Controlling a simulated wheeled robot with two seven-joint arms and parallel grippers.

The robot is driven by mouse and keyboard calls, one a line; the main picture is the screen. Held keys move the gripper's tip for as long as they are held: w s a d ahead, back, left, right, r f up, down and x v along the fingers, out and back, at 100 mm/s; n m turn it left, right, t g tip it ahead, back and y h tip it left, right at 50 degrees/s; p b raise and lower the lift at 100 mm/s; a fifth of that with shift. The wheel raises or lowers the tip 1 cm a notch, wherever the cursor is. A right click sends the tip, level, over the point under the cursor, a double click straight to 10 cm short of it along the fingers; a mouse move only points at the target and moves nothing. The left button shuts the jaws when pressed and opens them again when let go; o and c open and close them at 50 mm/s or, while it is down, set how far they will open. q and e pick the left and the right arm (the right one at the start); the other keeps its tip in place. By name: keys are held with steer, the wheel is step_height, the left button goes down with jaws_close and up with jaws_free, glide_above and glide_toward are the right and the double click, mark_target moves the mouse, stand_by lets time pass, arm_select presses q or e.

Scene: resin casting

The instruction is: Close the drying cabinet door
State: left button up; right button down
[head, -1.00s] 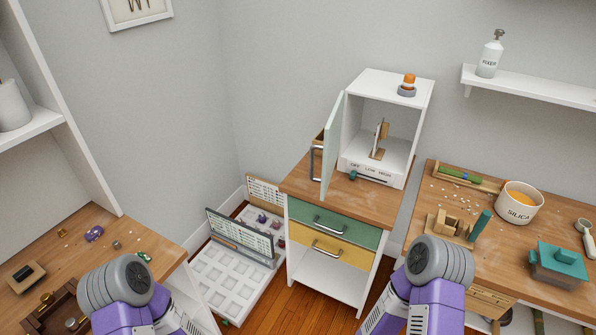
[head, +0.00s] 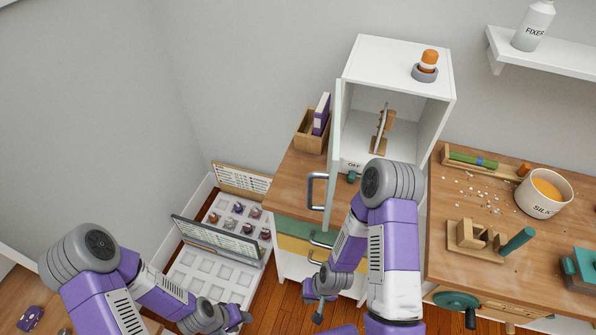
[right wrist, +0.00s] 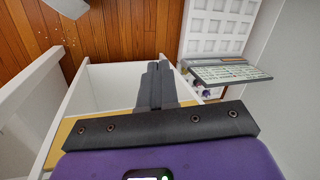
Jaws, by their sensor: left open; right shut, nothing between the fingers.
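The white drying cabinet (head: 400,62) stands on a wooden-topped cart. Its pale green door (head: 336,130) is open, swung out toward me at the cabinet's left side and seen nearly edge-on. A grey bar handle (head: 312,190) is on the door's left-facing side. My right gripper (head: 320,302) is shut and empty, below the handle in front of the cart's drawers, apart from the door. Its closed fingers also show in the right wrist view (right wrist: 158,85). My left gripper (head: 238,318) is open and low at the left, by the white tray. My right arm hides part of the cabinet's front.
A wooden stand with a thin piece (head: 380,130) is inside the cabinet. An orange-topped object (head: 428,62) sits on its roof. A wooden box (head: 312,132) stands left of the door. The right bench (head: 440,210) holds a silica pot (head: 543,196). A white gridded tray (head: 195,272) lies lower left.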

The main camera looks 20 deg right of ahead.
steer(key=w+a+r+n+t+h+p, duration=0.15)
steer(key=a+r+n+t+h, duration=0.3)
steer(key=r, duration=0.85)
steer(key=w+a+r+n+t+h+p, duration=0.1)
steer(key=w+a+r+n+t+h, duration=0.15)
steer(key=a+r+h, duration=0.7)
steer(key=w+r+n+t+h+p, duration=0.2)
steer(key=w+r+n+h, duration=0.15)
steer(key=r, duration=1.25)
arm_select(q)
steer(key=shift+s+a+r+b, duration=0.1)
steer(key=shift+s+r+b, duration=0.2)
steer(key=shift+r, duration=0.55)
steer(key=shift+s+a+r+b, duration=0.1)
steer(key=shift+r+b, duration=0.3)
steer(key=shift+r, duration=0.4)
arm_select(e)
steer(key=s+d+x, duration=0.1)
steer(key=s+x, duration=0.1)
steer(key=x, duration=1.1)
steer(key=shift+s+d+r, duration=0.3)
steer(key=shift+d+r, duration=0.1)
steer(key=shift+r, duration=0.15)
steer(key=shift+h, duration=0.25)
